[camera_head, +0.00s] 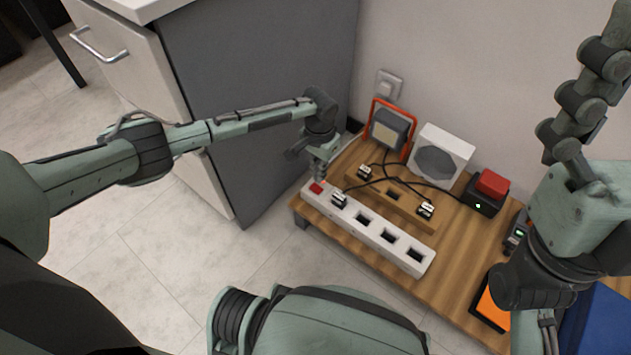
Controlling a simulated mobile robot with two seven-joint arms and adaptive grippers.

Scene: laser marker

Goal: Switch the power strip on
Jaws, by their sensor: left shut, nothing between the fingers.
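The white power strip (374,235) lies along the front left edge of a low wooden table, with several dark sockets and one plug in it. Its red switch (316,188) is at the strip's left end. My left gripper (319,177) is shut and empty, pointing down right at the red switch. Whether the fingertips touch the switch I cannot tell. My right arm is at the right side, and its gripper (548,340) is partly cut off at the bottom edge, so its jaw state does not show.
The wooden table (455,275) also holds a wooden socket block (395,196), an orange-framed lamp (388,132), a white speaker-like box (440,156), a red-topped black device (487,191) and an orange-topped box (491,308). A grey cabinet (260,90) stands close behind my left arm. Cables cross the tabletop.

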